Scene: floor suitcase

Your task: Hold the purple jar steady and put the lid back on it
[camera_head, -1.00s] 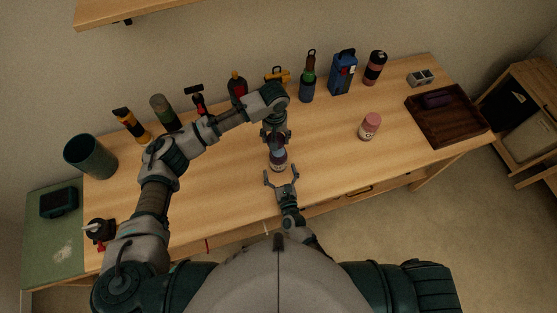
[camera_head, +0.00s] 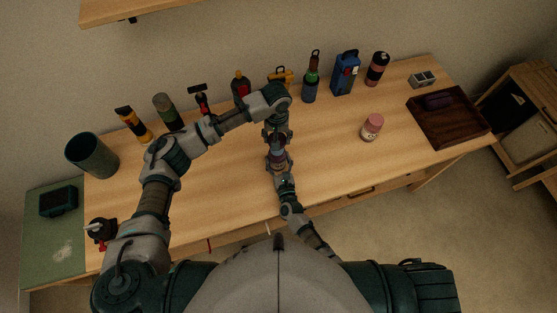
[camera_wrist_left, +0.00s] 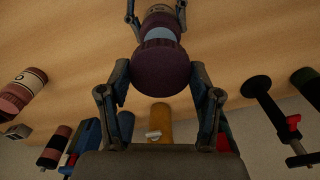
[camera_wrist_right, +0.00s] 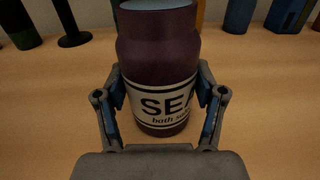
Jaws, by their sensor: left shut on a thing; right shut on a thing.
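The purple jar (camera_wrist_right: 155,60) stands upright on the table, with a white label and a pale blue open top. It also shows in the head view (camera_head: 277,157), largely covered by my grippers. My right gripper (camera_wrist_right: 162,95) is shut on the jar's body, one finger on each side. The dark purple lid (camera_wrist_left: 161,66) is held between the fingers of my left gripper (camera_wrist_left: 158,75). In the left wrist view the pale blue band of the jar shows just beyond the lid. Whether lid and jar touch is unclear.
Behind the jar stand several bottles and tools, including a green bottle (camera_head: 311,85) and a blue container (camera_head: 345,74). A pink-capped jar (camera_head: 372,127) and a brown tray (camera_head: 449,137) are to the right. A green bin (camera_head: 91,155) stands left.

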